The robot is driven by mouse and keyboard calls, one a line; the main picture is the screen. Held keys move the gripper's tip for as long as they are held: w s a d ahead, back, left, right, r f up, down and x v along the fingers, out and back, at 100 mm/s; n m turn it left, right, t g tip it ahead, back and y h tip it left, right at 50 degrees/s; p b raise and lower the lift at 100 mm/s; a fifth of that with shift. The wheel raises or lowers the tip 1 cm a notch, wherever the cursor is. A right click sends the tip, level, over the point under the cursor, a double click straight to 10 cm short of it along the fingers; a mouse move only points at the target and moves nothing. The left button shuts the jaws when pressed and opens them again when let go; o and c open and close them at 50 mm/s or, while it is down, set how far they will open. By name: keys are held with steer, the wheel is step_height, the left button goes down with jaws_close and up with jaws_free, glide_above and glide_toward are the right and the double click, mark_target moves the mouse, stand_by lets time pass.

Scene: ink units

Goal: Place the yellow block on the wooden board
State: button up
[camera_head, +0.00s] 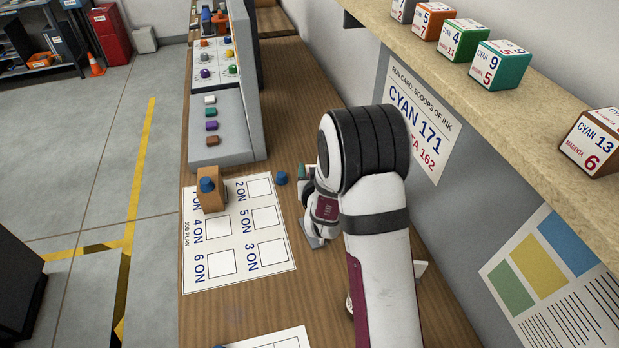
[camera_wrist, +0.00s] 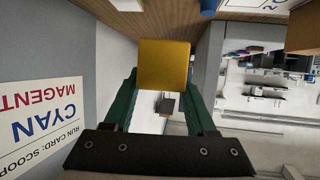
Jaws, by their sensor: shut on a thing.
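My gripper (camera_wrist: 163,85) is shut on the yellow block (camera_wrist: 164,62), held between its two green fingers in the wrist view. In the head view my gripper is at the wooden bench's right side, largely behind my arm, and the yellow block is hidden there. The wooden bench top (camera_head: 305,80) is the broad wooden surface in view. No separate wooden board is clear. A small wooden piece (camera_head: 211,201) with a blue peg on it stands on the plan sheet, left of my gripper.
The job plan sheet (camera_head: 237,237) lies on the bench, with a blue cap (camera_head: 281,178) near its upper edge. A grey button panel (camera_head: 232,130) stands beyond. A shelf (camera_head: 450,70) with several numbered cubes overhangs the right. Bench room is free at the front left.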

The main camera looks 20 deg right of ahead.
steer(key=w+d+r+m+h, duration=0.1)
steer(key=d+r+m+h, duration=0.1)
steer(key=d, duration=1.5)
steer(key=shift+g, duration=0.4)
steer(key=w+a+f, duration=0.4)
steer(key=w, duration=0.1)
steer(key=w+a+f, duration=0.2)
steer(key=w+f, duration=0.1)
steer(key=shift+a, duration=0.35)
steer(key=f, duration=0.4)
steer(key=shift+w+a+f, duration=0.15)
steer(key=shift+w, duration=0.1)
steer(key=shift+f, duration=0.15)
steer(key=o, duration=1.4)
